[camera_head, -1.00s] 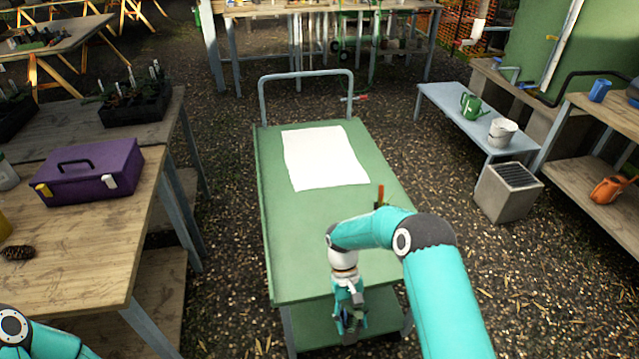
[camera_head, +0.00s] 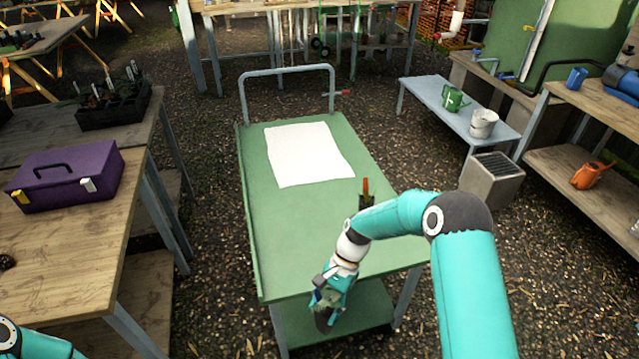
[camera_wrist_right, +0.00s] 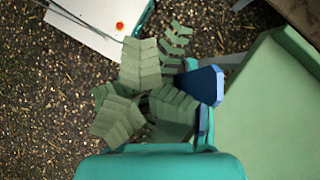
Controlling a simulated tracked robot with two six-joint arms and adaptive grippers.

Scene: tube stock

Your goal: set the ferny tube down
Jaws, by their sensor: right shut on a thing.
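My right gripper (camera_head: 325,300) is shut on the ferny tube, in front of the near edge of the green trolley (camera_head: 262,200). In the right wrist view green fern fronds (camera_wrist_right: 140,65) spread out beyond the wrist, and one blue-tipped finger (camera_wrist_right: 206,86) shows beside them. The fronds and gripper hide most of the tube's body. The tube looks tilted in the head view. A white sheet (camera_head: 308,155) lies flat on the far half of the trolley top. Of my left arm only a piece shows in the bottom left corner; its gripper is out of view.
A trowel with an orange handle (camera_head: 366,188) is on the trolley's right side, close to my right forearm. The trolley has a lower shelf (camera_head: 350,310) and a push handle (camera_head: 288,72). A purple toolbox (camera_head: 66,177) stands on the left bench. The trolley's near left top is clear.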

